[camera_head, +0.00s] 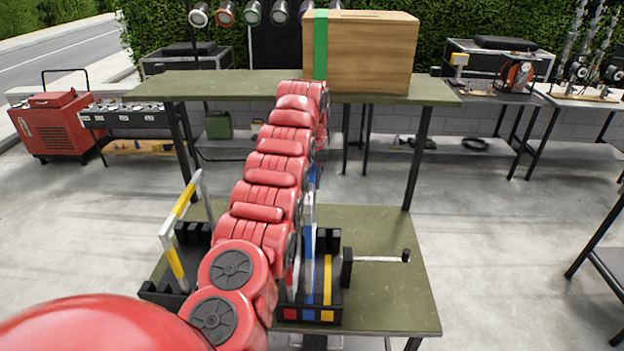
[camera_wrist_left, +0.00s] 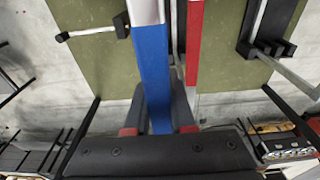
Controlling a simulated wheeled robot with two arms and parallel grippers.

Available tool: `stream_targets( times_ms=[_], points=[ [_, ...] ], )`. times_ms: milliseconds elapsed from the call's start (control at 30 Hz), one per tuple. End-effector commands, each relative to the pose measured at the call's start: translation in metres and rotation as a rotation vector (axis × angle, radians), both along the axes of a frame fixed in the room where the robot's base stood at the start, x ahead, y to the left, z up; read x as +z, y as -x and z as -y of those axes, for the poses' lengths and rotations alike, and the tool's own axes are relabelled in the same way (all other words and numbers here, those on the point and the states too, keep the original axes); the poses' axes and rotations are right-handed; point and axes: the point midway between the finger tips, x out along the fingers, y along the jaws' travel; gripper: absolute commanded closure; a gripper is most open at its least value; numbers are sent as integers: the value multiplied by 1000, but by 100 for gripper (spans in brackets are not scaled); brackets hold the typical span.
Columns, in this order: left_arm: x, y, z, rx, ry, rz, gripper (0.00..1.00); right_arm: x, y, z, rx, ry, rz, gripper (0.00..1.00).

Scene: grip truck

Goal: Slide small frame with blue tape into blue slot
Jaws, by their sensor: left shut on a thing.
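The small frame with blue tape (camera_head: 308,237) stands upright beside my left arm, over the slotted rack in the head view. In the left wrist view its blue-taped bar (camera_wrist_left: 152,65) runs down between the fingers of my left gripper (camera_wrist_left: 160,112), which is shut on it. My arm hides that gripper in the head view. The black rack's front has red, blue and yellow marks; the blue slot mark (camera_head: 308,315) is the middle one. The arm hides part of the rack, and I cannot tell whether the frame's lower end is inside the slot. My right gripper is not in view.
A red-taped bar (camera_wrist_left: 194,45) stands close beside the blue one. A yellow-taped frame (camera_head: 176,262) stands at the rack's left. A rod with a black knob (camera_head: 380,259) sticks out right. A wooden box (camera_head: 372,55) sits on the upper green shelf (camera_head: 432,90).

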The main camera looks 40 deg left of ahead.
Motion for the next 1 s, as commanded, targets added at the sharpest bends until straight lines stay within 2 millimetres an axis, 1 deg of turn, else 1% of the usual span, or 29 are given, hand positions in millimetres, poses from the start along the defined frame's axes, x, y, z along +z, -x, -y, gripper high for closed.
stream_targets(
  times_ms=[33,100,333,633,933,1000],
  points=[
    [-6,0,0,1,0,1,100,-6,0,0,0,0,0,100],
    [-11,0,-1,1,0,1,100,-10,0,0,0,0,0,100],
    [-27,0,-1,2,-1,3,100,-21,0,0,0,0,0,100],
    [-49,0,0,1,-1,3,100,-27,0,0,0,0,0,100],
    [-71,0,0,1,0,1,100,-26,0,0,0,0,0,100],
    [-78,0,0,0,0,2,100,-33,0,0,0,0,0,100]
  ],
)
